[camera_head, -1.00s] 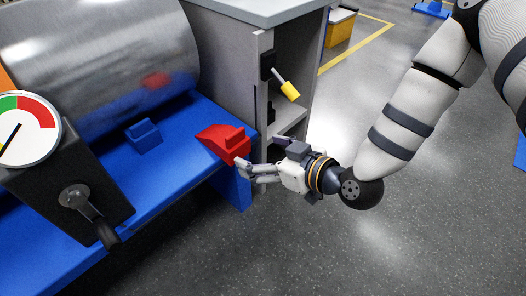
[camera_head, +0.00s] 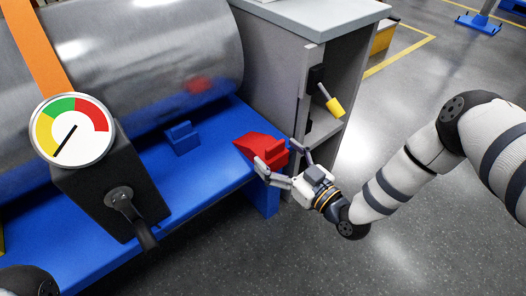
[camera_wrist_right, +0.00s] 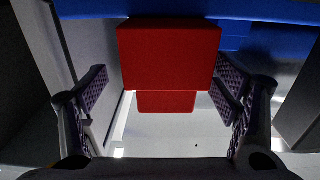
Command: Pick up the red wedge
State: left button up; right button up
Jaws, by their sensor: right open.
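The red wedge (camera_head: 262,148) sits at the right end of the blue bench, beside the grey cabinet. My right gripper (camera_head: 281,156) is open at the wedge's near end, with its fingers spread to either side. In the right wrist view the wedge (camera_wrist_right: 168,58) shows its red end face between the two fingers of the right gripper (camera_wrist_right: 165,92). My left gripper is not in view.
The blue bench (camera_head: 205,180) carries a large metal cylinder (camera_head: 150,60), a small blue block (camera_head: 182,138) and a gauge (camera_head: 72,130) on a dark box with a lever (camera_head: 130,210). The grey cabinet (camera_head: 270,75) stands close behind the wedge. Open floor (camera_head: 300,250) lies in front.

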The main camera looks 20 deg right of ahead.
aim_at(260, 141)
jog(key=x, duration=0.2)
jog(key=b+x, duration=0.1)
jog(key=x, duration=0.1)
jog(key=shift+w+a+f, duration=0.1)
jog(key=shift+w+a, duration=0.15)
jog(key=shift+a, duration=0.15)
jog(key=c, duration=1.4)
